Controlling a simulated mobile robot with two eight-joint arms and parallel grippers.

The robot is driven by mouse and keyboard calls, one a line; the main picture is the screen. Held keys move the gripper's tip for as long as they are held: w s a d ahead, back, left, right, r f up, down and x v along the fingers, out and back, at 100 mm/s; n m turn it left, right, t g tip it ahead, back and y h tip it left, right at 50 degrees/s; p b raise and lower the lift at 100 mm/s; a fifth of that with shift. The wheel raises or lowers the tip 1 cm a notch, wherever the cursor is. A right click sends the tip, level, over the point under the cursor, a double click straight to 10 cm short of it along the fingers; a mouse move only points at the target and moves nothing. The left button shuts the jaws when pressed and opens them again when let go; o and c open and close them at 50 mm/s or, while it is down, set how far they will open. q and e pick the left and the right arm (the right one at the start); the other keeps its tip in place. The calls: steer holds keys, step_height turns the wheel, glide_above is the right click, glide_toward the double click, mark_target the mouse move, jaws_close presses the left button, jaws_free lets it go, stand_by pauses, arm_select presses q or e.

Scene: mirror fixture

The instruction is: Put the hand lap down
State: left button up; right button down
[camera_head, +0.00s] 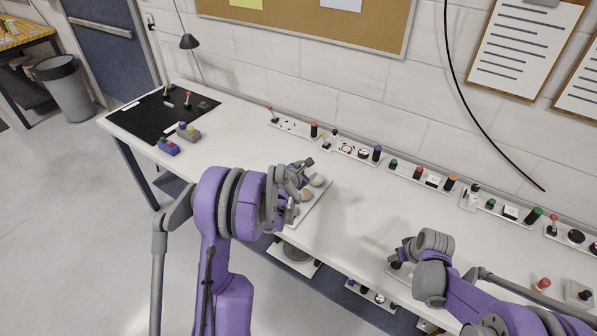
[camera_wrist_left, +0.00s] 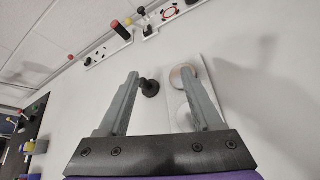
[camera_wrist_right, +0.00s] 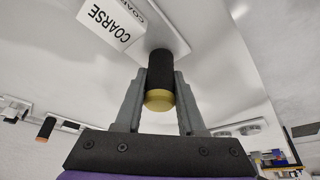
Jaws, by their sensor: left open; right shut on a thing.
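In the right wrist view my right gripper (camera_wrist_right: 160,78) is shut on a black cylindrical handle with a brass-coloured end, which looks like the hand lap (camera_wrist_right: 159,99). A white card reading COARSE (camera_wrist_right: 112,22) is beside its far end; I cannot tell whether the lap touches the surface behind it. My left gripper (camera_wrist_left: 158,78) is open and empty over a pale plate (camera_wrist_left: 183,118) bearing a round shiny disc. A black knob (camera_wrist_left: 149,88) shows between its fingers. In the head view the left gripper (camera_head: 301,172) is at the plate and the right gripper (camera_head: 398,252) is near the bench's front.
The white bench (camera_head: 350,215) has clear room between my arms. A row of panels with knobs and switches (camera_head: 420,176) runs along the back wall. A black mat (camera_head: 160,117) lies at the far left, with small blue and grey blocks (camera_head: 188,132) by it.

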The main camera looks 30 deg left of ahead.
arm_select(q)
steer(key=a+f+n, duration=0.2)
steer(key=a+f+n+y, duration=0.1)
steer(key=a+f+n, duration=0.1)
steer(key=a, duration=0.1)
steer(key=w+a+f+n, duration=0.1)
steer(key=a+f+n, duration=0.1)
steer(key=shift+a+f+t, duration=0.2)
steer(key=shift+f+t, duration=0.1)
steer(key=shift+t, duration=0.1)
steer(key=shift+n+y, duration=0.3)
steer(key=x, duration=0.6)
steer(key=shift+w+f, duration=0.2)
steer(key=shift+w, duration=0.15)
steer(key=shift+x, duration=2.65)
steer(key=shift+d+f, duration=0.1)
steer(key=shift+d, duration=0.1)
jaws_close()
